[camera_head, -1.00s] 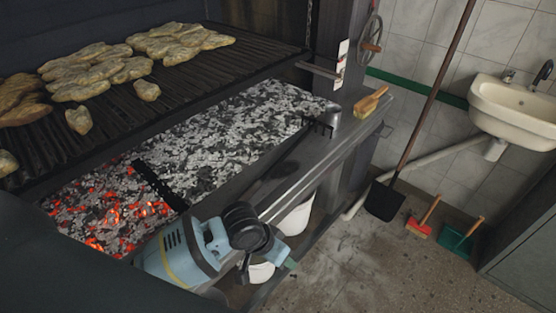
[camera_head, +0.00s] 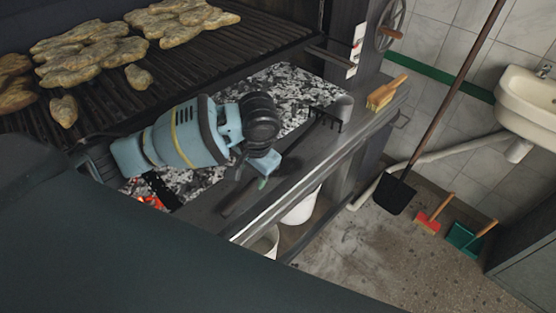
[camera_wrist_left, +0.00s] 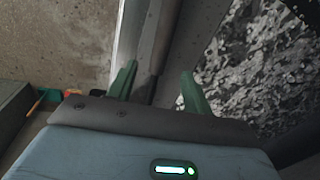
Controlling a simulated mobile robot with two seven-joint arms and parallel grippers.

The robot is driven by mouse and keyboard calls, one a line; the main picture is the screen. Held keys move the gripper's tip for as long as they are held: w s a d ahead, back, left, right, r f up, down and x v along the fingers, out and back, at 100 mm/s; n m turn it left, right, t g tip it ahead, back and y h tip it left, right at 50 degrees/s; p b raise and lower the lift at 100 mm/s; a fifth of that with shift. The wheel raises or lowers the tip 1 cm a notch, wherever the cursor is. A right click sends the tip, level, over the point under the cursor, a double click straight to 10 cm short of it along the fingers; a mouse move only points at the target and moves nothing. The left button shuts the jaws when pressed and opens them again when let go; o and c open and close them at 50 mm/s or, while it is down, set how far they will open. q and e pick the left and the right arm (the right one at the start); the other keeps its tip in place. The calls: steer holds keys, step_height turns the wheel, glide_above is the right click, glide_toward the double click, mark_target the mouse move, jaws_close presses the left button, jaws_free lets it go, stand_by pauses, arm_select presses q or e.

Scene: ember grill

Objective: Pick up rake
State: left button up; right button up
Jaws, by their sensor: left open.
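The rake (camera_head: 325,115) lies on the grill's metal front ledge. Its dark toothed head is at the far end, and its handle runs toward the lower left, partly hidden behind my left gripper. The dark near end of the handle (camera_head: 238,197) shows below the gripper. My left gripper (camera_head: 264,178) is open above the middle of the handle, with its green fingertips pointing down to the ledge. In the left wrist view, the open fingers (camera_wrist_left: 158,88) have a dark strip between them, perhaps the handle; contact cannot be told. My right gripper is not in view.
Grey coals (camera_head: 285,88) fill the bed beside the ledge, with glowing ones at lower left. A grate (camera_head: 200,62) with meat lies above. A wooden brush (camera_head: 386,93) sits at the ledge's far end. A shovel (camera_head: 394,194) and white buckets (camera_head: 300,208) are below.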

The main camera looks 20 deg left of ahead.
mark_target(251, 185)
arm_select(q)
steer(key=shift+w+a+f, duration=0.15)
steer(key=shift+a+f, duration=0.05)
steer(key=shift+f, duration=0.9)
steer(key=shift+w+a+f, duration=0.15)
steer(key=shift+f, duration=0.9)
steer(key=shift+w+a+f, duration=0.15)
steer(key=shift+a+f, duration=0.05)
steer(key=shift+f, duration=0.9)
jaws_close()
